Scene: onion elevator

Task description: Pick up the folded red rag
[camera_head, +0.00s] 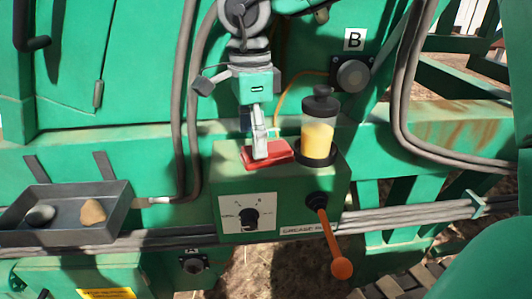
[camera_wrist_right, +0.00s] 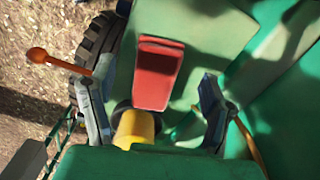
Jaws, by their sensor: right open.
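The folded red rag (camera_head: 281,156) lies flat on top of the green control box in the head view. It also shows in the right wrist view (camera_wrist_right: 156,75) as a red folded strip, fully visible between the fingers. My right gripper (camera_head: 261,150) is above the rag, pointing down, and hides part of it. In the right wrist view my right gripper (camera_wrist_right: 156,82) is open, with one finger to each side of the rag and nothing held. I cannot tell how much height is left between fingertips and rag. My left gripper is not in view.
A jar with yellow content (camera_head: 318,135) and a black lid stands right beside the rag. The green control box (camera_head: 229,173) carries a dial (camera_head: 248,217) and an orange-knobbed lever (camera_head: 330,240). A grey tray (camera_head: 75,236) with stones is at left. Hoses run behind.

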